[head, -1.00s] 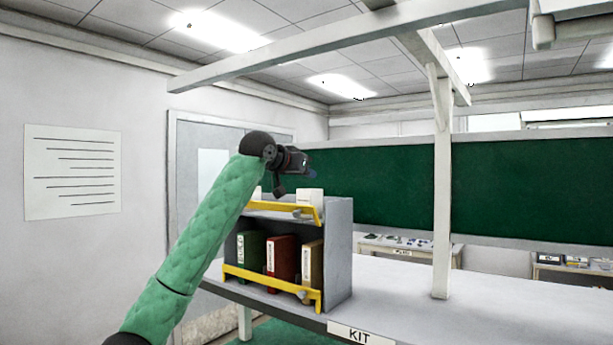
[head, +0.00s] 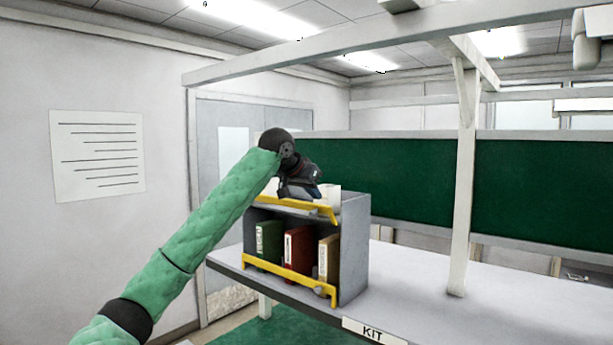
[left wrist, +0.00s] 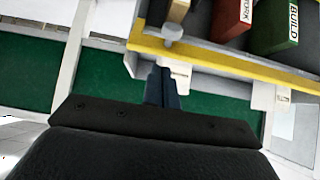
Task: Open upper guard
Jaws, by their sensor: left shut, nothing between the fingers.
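The upper guard (head: 285,205) is a yellow rail along the front of the shelf unit's top level, with a pale knob near its right end. In the left wrist view, which looks upside down, the yellow guard (left wrist: 235,62) runs across the top, with its knob (left wrist: 172,33) near the left. My left gripper (head: 306,192) is above the top level, close to the guard, fingers angled down. In the left wrist view its fingers (left wrist: 162,80) are together and empty, near the knob; I cannot tell whether they touch the guard. My right gripper is not in view.
The grey shelf unit (head: 353,250) stands on a white bench (head: 420,290). A lower yellow guard (head: 285,274) fronts green, red and tan binders. White items sit on the top level, partly hidden by my gripper. A white post (head: 463,190) rises at the right.

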